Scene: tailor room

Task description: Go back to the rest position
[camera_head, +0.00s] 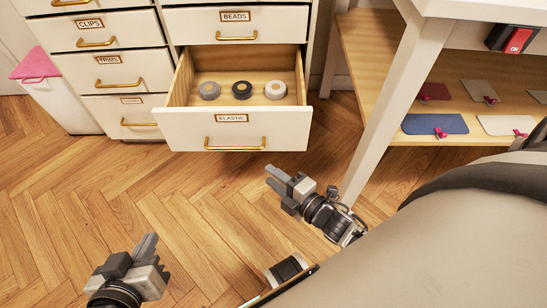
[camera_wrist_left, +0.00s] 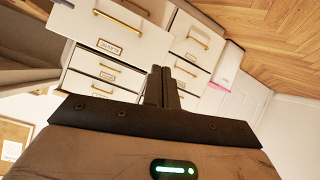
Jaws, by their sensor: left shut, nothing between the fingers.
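My left gripper (camera_head: 149,240) is at the lower left of the head view, above the wood floor. Its fingers are together with nothing between them. In the left wrist view its shut fingers (camera_wrist_left: 161,84) point toward the drawer cabinet. My right gripper (camera_head: 270,174) is near the middle of the head view, in front of the open drawer and apart from it. It appears to hold nothing, but how far its fingers are apart is unclear.
The drawer labelled ELASTIC (camera_head: 180,133) is pulled out, holding grey, black and white rolls. A white table leg (camera_head: 391,110) and a wooden shelf (camera_head: 365,60) stand right. A white bin with a pink top (camera_head: 66,103) stands left. The middle floor is clear.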

